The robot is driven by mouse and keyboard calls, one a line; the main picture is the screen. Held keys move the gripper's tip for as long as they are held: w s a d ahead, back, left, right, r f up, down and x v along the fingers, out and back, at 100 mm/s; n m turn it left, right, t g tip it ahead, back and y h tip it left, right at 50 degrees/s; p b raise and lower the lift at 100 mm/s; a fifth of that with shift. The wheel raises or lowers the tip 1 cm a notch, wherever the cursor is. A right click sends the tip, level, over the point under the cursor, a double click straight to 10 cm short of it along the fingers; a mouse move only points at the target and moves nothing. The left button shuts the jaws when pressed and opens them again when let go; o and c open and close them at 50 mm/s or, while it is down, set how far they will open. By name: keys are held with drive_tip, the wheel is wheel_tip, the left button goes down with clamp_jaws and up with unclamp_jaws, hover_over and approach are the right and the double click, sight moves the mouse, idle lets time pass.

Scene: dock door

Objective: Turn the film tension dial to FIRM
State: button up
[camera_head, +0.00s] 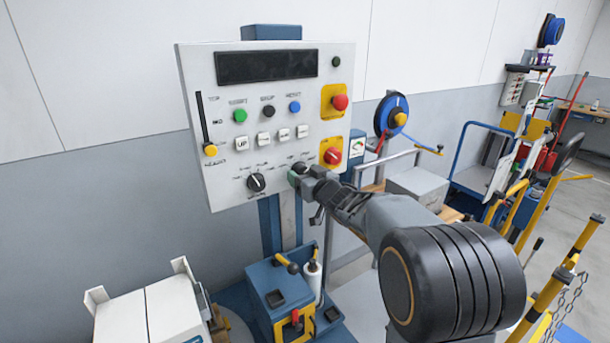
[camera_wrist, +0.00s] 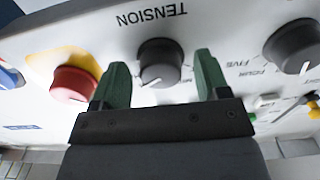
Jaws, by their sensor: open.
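The tension dial (camera_wrist: 160,62) is a dark grey round knob on the white control panel (camera_head: 220,120). In the wrist view the word TENSION beside it appears upside down. A pale pointer line on the dial points down and slightly left in that view. The small setting words around it are partly hidden or too blurred to read, so I cannot tell its setting. My gripper (camera_wrist: 161,66) is open, its two green fingers on either side of the dial, with visible gaps. In the head view my gripper (camera_head: 297,176) is at the panel's lower right and largely covers the dial.
Another dark knob (camera_wrist: 293,45), with FOUR and FIVE marked, is beside the dial. A red switch (camera_head: 333,156) on a yellow plate is close on the other side. A red stop button (camera_head: 340,102) is above it. White boxes (camera_head: 150,312) stand below left.

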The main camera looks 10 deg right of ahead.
drive_tip(key=shift+c, duration=0.2)
drive_tip(key=c, duration=0.9)
drive_tip(key=shift+n+b, duration=2.75)
drive_tip(key=shift+n, duration=1.05)
drive_tip(key=o, duration=0.9)
